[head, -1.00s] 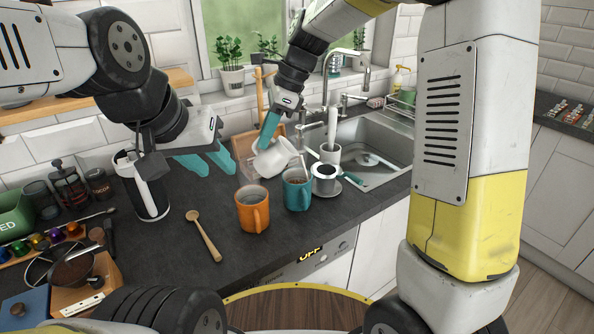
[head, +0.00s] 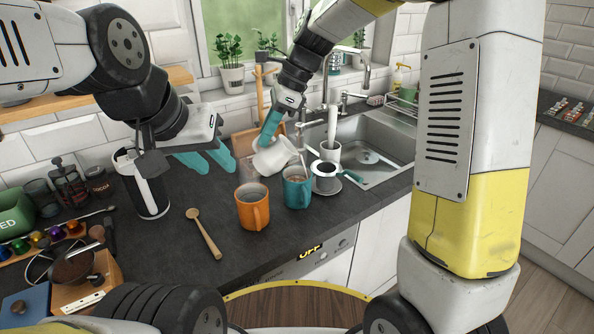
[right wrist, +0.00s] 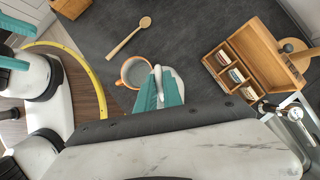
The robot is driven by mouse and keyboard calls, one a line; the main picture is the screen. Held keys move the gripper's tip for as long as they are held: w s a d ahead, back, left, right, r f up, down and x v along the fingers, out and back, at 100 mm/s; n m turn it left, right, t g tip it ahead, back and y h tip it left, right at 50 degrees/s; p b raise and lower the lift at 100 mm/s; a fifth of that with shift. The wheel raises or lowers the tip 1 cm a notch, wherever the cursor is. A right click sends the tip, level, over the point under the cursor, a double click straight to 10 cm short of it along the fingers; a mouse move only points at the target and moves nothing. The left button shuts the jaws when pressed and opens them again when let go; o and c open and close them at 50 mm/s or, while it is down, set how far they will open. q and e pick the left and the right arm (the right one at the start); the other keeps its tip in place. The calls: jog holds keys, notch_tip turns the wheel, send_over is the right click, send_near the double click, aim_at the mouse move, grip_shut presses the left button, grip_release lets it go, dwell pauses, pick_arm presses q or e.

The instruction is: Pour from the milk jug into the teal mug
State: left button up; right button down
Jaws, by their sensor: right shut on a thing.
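The white milk jug (head: 271,158) is tilted, its mouth end toward the teal mug (head: 297,190), above and behind that mug's rim. A thin pale line rises from the teal mug; I cannot tell whether it is milk or a utensil. My right gripper (head: 268,133) is shut on the jug; its teal fingers (right wrist: 160,93) and part of the white jug also show in the right wrist view. The teal mug stands upright; I cannot make it out in the wrist view. My left gripper (head: 207,161) is open and empty above the worktop, near a white-and-black container (head: 150,190).
An orange mug (head: 252,208) stands just left of the teal mug. A small cup (head: 325,176) on a saucer is close on its right, before the sink (head: 375,150). A wooden spoon (head: 204,235) lies on the worktop. A wooden box (right wrist: 240,70) shows in the wrist view.

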jog(key=shift+d+y+p, duration=0.1)
jog(key=shift+y+p, duration=0.2)
jog(key=shift+p, duration=0.25)
dwell(0.7)
jog(key=shift+a+r+h, duration=0.3)
jog(key=shift+a+h, duration=0.25)
jog(key=shift+h, duration=0.15)
jog(key=shift+s+a+f+h, duration=0.2)
jog(key=shift+a+f+h, duration=0.3)
jog(key=shift+f+h, duration=0.3)
jog(key=shift+w+r, duration=0.1)
jog(key=shift+w, duration=0.05)
jog(key=shift+d, duration=0.15)
jog(key=a+f+t+h+b, duration=0.1)
jog(key=a+f+h+b, duration=0.1)
jog(key=a+h+b, duration=0.2)
jog(key=shift+s+a+h+b, duration=0.4)
jog(key=shift+a+h, duration=0.65)
jog(key=shift+h, duration=0.65)
jog(key=shift+s+f, duration=0.15)
